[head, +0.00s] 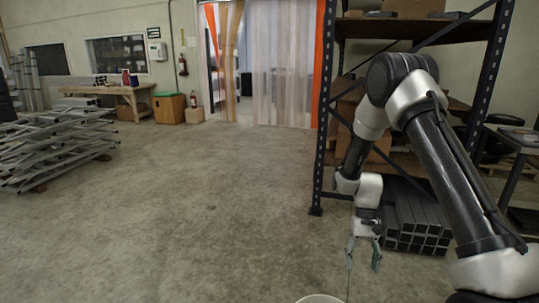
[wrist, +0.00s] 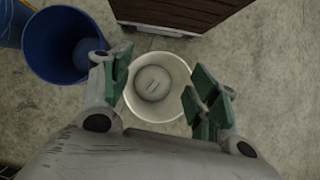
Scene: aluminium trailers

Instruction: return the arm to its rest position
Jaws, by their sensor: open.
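My arm is bent in the right half of the head view, with its elbow raised in front of a shelf. My gripper (head: 363,256) hangs down at the arm's end with its fingers apart. In the wrist view my gripper (wrist: 158,92) is open, with green pads on both fingers and nothing between them. Beyond the fingers, a round white container (wrist: 158,112) stands on the floor. A white rim (head: 321,298) shows at the bottom edge of the head view.
A dark metal shelf (head: 318,150) stands behind my arm, with stacked grey tubes (head: 408,215) at its foot. Stacked aluminium frames (head: 50,150) lie at left. The wrist view shows a blue bin (wrist: 50,45) and a brown wooden box (wrist: 180,12). Concrete floor (head: 190,200) is clear in the middle.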

